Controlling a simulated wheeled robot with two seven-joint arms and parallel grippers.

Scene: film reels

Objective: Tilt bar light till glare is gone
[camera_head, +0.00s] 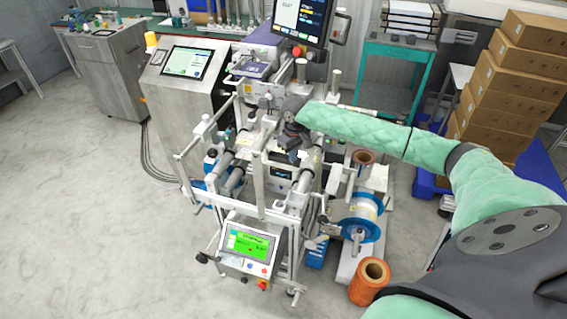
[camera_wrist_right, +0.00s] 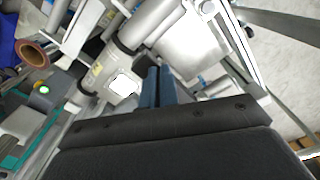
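My right gripper (camera_head: 295,138) is at the middle of the film machine, its arm coming in from the right. In the right wrist view its two blue fingers (camera_wrist_right: 159,86) are side by side with almost no gap, and nothing shows between them. A bright white patch (camera_wrist_right: 123,84) lies just left of the fingertips on a pale housing beside a thick grey roller (camera_wrist_right: 150,22). The white patch also shows in the head view (camera_head: 303,154), just below the gripper. I cannot pick out the bar light with certainty. My left gripper is out of view.
The machine's frame, posts and rollers crowd around my right gripper. A green-lit screen (camera_head: 250,243) is at its front. An orange reel (camera_head: 371,279) stands on the floor, and a blue-flanged spool (camera_head: 361,217) is at the right. Stacked boxes (camera_head: 507,90) stand behind my arm. Floor at left is clear.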

